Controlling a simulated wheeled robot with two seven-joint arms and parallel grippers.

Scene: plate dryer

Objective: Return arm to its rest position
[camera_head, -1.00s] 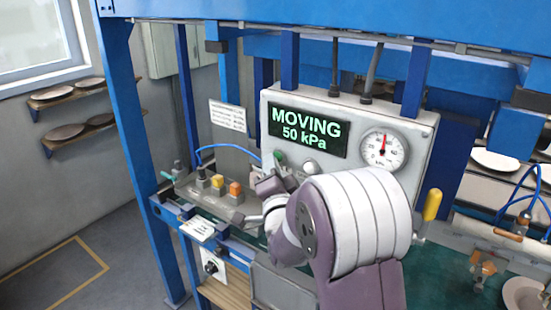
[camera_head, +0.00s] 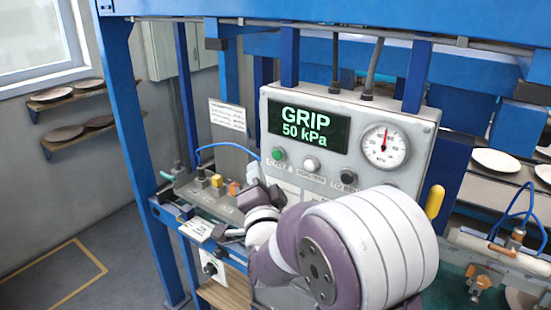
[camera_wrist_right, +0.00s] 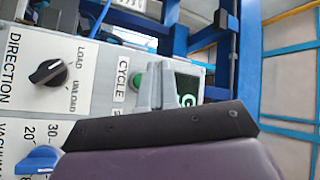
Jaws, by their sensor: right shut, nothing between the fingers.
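My right arm reaches in from the lower right of the head view, with a large purple and white joint nearest the camera. My right gripper (camera_head: 232,234) is small and partly hidden there, in front of and below the control panel (camera_head: 420,135). In the right wrist view the grey fingers (camera_wrist_right: 157,85) are shut together and empty. They overlap the image of the panel by the green CYCLE button (camera_wrist_right: 137,82); I cannot tell the exact gap. My left gripper is not in view.
The display (camera_head: 308,127) reads GRIP 50 kPa beside a round gauge (camera_head: 385,146). A yellow handle (camera_head: 434,201) is right of the panel. A black DIRECTION knob (camera_wrist_right: 50,71) and a blue knob (camera_wrist_right: 38,160) show in the wrist view. Blue posts (camera_head: 137,140) frame the station.

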